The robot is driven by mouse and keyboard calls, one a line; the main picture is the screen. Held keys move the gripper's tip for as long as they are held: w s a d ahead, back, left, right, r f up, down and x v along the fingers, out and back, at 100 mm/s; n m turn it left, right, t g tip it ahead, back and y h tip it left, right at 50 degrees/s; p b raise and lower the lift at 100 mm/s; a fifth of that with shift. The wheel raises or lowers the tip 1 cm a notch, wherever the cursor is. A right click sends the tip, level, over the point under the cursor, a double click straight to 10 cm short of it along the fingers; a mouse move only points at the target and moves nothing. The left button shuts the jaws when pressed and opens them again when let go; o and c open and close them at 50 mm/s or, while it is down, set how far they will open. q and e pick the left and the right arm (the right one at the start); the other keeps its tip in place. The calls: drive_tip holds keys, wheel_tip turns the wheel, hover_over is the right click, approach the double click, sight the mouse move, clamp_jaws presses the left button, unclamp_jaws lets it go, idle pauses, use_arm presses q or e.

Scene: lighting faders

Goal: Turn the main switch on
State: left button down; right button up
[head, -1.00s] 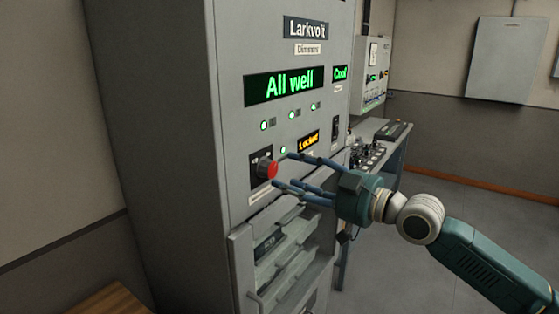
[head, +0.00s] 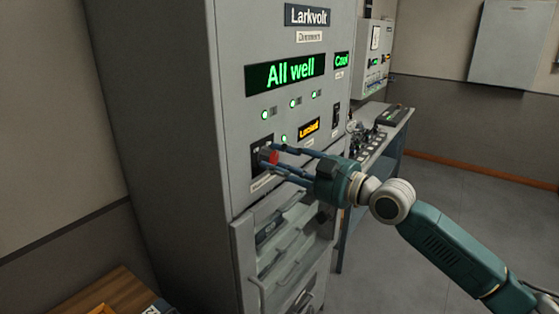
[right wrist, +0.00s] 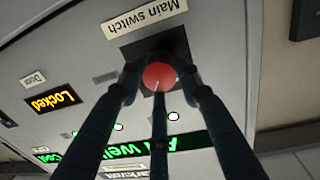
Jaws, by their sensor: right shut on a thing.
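The main switch is a red round knob (head: 271,157) on a dark plate on the front of the grey cabinet (head: 170,120). In the right wrist view the red knob (right wrist: 158,76) sits below the "Main switch" label (right wrist: 146,17), which appears upside down. My right gripper (head: 268,160) is shut on the knob, its blue fingers around it; in the right wrist view the fingers (right wrist: 160,85) press at its sides and one lies in front. The fingers partly hide the knob in the head view. My left gripper is not in view.
The cabinet's green display (head: 285,73) reads "All well", with lit green lamps below it. An amber display (head: 308,128) reads "Locked". Trays (head: 290,240) sit lower in the cabinet. A desk with controls (head: 372,140) stands behind, to the right.

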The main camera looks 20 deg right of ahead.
drive_tip(key=shift+r+m+p, duration=0.25)
drive_tip(key=shift+m+p, duration=0.05)
drive_tip(key=shift+m, duration=0.7)
drive_tip(key=o, duration=1.2)
drive_tip(key=shift+c, duration=0.2)
drive_tip(key=shift+s+d+f, duration=0.15)
drive_tip(key=shift+s+d, duration=0.2)
drive_tip(key=shift+s, duration=0.1)
drive_tip(key=v, duration=1.1)
drive_tip(key=shift+r, duration=0.2)
